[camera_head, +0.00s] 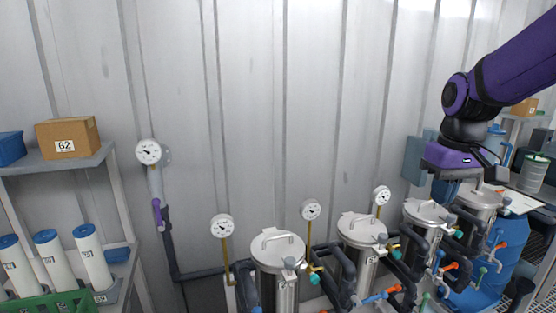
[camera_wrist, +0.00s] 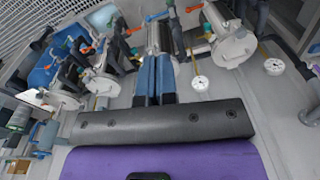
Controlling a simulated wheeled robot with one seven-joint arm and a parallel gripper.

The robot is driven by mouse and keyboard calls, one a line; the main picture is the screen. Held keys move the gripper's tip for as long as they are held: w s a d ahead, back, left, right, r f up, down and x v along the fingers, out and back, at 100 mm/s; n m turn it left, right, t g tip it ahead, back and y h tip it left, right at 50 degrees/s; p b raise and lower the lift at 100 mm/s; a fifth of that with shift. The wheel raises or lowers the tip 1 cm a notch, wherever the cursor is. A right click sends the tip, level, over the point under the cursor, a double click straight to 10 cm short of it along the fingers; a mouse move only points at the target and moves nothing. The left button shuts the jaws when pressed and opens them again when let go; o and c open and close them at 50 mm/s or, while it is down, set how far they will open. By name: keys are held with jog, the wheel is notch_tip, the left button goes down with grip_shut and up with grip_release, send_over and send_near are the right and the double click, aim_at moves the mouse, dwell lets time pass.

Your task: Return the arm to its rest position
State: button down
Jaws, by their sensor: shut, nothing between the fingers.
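My purple arm reaches in from the upper right in the head view, and my gripper (camera_head: 445,187) hangs below its purple hand, in front of the far vessels. In the wrist view the two blue fingers of my gripper (camera_wrist: 155,64) lie side by side, shut and empty. Steel membrane vessels with lids stand in a row along the wall; the nearest vessel (camera_head: 277,252) is at the bottom middle. A second vessel (camera_head: 361,230) and a third vessel (camera_head: 425,213) stand further right. The fingertips overlap the vessels in the wrist view; I cannot tell the gap.
White gauges, such as the wall gauge (camera_head: 148,152), are on the left and between vessels. A shelf (camera_head: 52,164) at left carries a cardboard box (camera_head: 67,138) and white cylinders. A blue barrel (camera_head: 503,265) and pipes with coloured valves crowd the right. The upper middle is clear before the wall.

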jog(key=s+r+m+t, duration=0.1)
jog(key=s+r+t, duration=0.1)
jog(key=s, duration=0.6)
jog(key=s+r+t, duration=0.2)
jog(key=s+t, duration=0.1)
jog(key=s, duration=0.6)
jog(key=shift+a+r+m, duration=0.15)
jog(key=shift+a+m, duration=0.2)
jog(key=shift+m, duration=0.05)
